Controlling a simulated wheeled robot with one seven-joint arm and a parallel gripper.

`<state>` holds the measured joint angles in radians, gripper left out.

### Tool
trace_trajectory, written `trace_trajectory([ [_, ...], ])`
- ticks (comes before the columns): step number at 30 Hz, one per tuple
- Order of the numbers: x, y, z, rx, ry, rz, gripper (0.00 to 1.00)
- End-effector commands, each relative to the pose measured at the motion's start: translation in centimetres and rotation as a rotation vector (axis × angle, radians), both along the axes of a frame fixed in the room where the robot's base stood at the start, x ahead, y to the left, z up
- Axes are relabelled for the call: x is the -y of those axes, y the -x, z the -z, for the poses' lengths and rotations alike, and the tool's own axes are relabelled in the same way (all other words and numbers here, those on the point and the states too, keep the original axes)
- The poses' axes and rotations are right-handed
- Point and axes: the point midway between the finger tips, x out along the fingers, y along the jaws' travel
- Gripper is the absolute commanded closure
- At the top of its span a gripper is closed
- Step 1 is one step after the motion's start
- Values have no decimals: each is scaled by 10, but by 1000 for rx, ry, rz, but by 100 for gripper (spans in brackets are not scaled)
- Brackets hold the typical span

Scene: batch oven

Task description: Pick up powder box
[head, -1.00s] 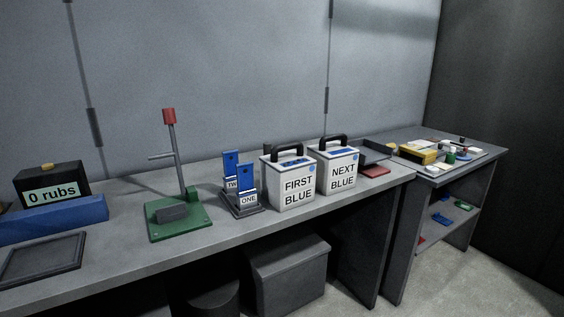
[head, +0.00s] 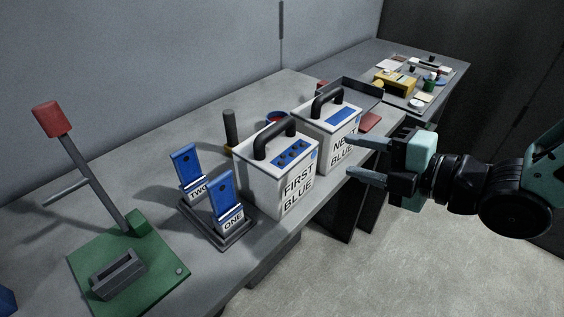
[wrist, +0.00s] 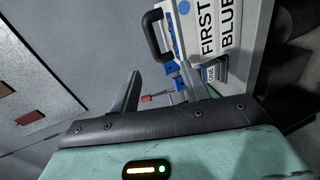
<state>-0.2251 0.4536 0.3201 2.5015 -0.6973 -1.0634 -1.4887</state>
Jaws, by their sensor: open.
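Two white boxes with black handles and blue tops stand side by side on the bench. One is marked FIRST BLUE (head: 258,176); the other, marked NEXT BLUE (head: 316,130), stands to its right. Neither is marked as powder. My gripper (head: 356,160) is open and empty in the head view, at the right of the NEXT BLUE box and partly covering its front. I cannot tell if it touches it. In the wrist view, the FIRST BLUE box (wrist: 228,50) and its handle (wrist: 157,36) show beyond the fingers (wrist: 160,80).
Blue pieces marked TWO (head: 188,164) and ONE (head: 222,193) stand in a dark holder left of the boxes. A green stand (head: 135,265) with a red-tipped lever (head: 52,120) is further left. A dark cylinder (head: 230,128) stands behind. A side table (head: 440,70) holds small items.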

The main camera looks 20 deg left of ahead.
Motion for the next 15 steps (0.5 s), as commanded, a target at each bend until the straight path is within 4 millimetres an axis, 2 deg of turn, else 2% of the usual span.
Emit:
trace_trajectory([
  [5,-10,-1,-9,74,-41,-42,54],
  [15,-72,-23,3,72,-41,-43,54],
])
